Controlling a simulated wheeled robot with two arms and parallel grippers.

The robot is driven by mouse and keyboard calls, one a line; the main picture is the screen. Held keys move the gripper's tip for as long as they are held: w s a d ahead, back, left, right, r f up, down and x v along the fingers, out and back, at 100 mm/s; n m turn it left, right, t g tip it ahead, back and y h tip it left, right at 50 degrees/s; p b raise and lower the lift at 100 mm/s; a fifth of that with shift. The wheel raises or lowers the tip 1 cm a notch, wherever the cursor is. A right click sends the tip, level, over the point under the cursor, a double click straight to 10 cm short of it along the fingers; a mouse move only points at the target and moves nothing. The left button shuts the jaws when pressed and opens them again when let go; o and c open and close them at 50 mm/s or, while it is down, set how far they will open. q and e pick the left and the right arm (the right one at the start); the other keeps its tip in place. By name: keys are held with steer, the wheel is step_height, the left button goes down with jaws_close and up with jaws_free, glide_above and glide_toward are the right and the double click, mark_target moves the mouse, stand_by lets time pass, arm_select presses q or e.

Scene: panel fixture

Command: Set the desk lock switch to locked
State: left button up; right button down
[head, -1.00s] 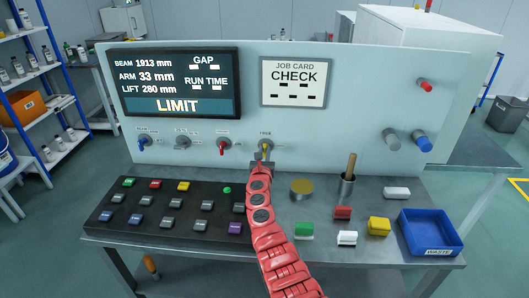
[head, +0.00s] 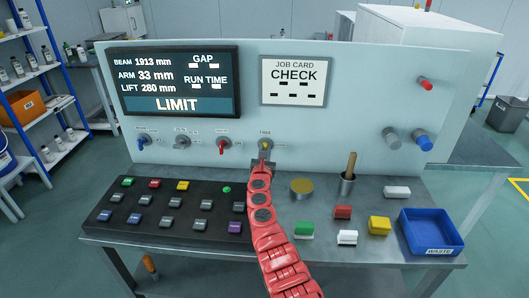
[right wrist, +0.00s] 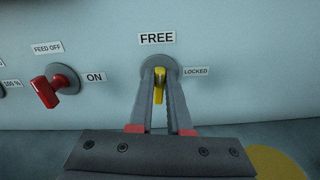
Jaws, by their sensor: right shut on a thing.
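The desk lock switch has a yellow handle (right wrist: 159,86) on a round grey base in the panel. The label FREE (right wrist: 157,38) is above it and the label LOCKED (right wrist: 196,71) is to its right. The handle stands about upright, in line with FREE. My right gripper (right wrist: 164,82) is shut on the yellow handle, one finger on each side. In the head view the yellow switch (head: 265,147) is partly hidden by my right gripper (head: 263,162). My left gripper is not in view.
A red feed switch (head: 223,146) is left of the lock switch, with grey and blue switches further left. The screen (head: 180,82) reads LIMIT. A black button board (head: 170,235) lies left of my arm.

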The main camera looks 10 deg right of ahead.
steer(key=shift+s+d+f+m+b, duration=0.15)
steer(key=shift+f+m+b, duration=0.1)
steer(key=shift+m+b, duration=1.9)
steer(key=shift+d+f+m+b, duration=0.2)
steer(key=shift+m+b, duration=0.8)
steer(key=shift+m, duration=2.2)
steer(key=shift+s+d+f+m+b, duration=0.1)
steer(key=shift+f+m+b, duration=0.15)
steer(key=shift+m+b, duration=1.9)
steer(key=shift+m+p, duration=0.5)
steer(key=shift+m, duration=0.2)
steer(key=c, duration=0.9)
jaws_free()
steer(key=shift+w, duration=0.1)
steer(key=shift+r, duration=0.1)
